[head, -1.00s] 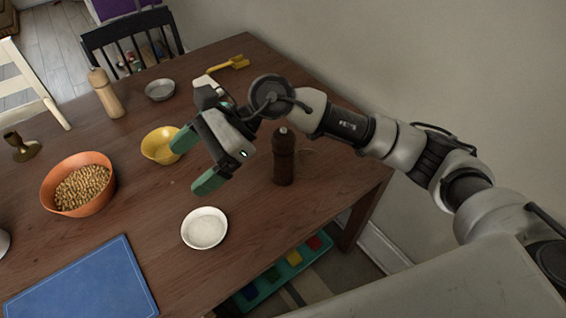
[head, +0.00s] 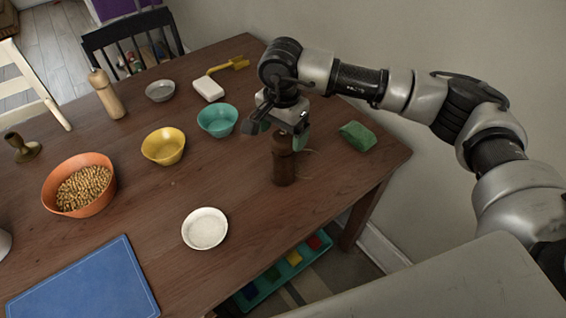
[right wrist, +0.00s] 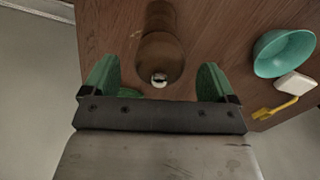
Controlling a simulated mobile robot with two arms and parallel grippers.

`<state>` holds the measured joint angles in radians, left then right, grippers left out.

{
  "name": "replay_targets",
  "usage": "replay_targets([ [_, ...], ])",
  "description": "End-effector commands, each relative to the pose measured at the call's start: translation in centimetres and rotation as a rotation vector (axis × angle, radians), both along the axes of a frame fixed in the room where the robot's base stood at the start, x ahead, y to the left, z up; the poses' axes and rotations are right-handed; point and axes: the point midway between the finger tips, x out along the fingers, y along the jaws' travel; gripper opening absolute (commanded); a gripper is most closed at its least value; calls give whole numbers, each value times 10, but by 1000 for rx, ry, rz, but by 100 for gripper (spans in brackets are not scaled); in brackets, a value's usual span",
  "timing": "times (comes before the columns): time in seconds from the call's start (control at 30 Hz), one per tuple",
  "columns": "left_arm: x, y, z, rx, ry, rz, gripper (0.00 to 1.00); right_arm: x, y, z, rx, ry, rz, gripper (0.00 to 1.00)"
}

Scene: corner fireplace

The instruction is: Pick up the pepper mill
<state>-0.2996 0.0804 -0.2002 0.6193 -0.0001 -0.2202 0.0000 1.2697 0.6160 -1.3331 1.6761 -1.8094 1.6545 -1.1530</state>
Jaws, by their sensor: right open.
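The dark brown pepper mill (head: 283,168) stands upright on the wooden table near its right edge. My right gripper (head: 279,132) is over its top, pointing down, and covers part of it in the head view. In the right wrist view the mill (right wrist: 161,38) shows with its silver knob between the two green fingers (right wrist: 158,80). The fingers are spread, with a gap on each side of the mill. I cannot tell how far down the mill they reach. My left gripper is not in view.
A teal bowl (head: 217,121), a yellow bowl (head: 163,147) and a white dish (head: 205,229) stand left of the mill. A green sponge (head: 357,136) lies to its right. A pale wooden mill (head: 106,95) and an orange bowl of nuts (head: 78,209) are farther left. A wall is behind.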

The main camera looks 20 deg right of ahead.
Motion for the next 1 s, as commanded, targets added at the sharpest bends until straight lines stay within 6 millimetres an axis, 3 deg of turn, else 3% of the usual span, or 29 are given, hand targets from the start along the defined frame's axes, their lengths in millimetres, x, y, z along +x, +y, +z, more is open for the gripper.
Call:
replay_targets([
  [0.3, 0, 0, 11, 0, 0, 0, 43, 1, -2, -43, 0, 2, 0, 88],
  [0.57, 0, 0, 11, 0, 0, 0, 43, 1, -2, -47, 0, 0, 1, 88],
  [1.0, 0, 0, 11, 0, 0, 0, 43, 1, -2, -46, 1, 1, 0, 23],
])
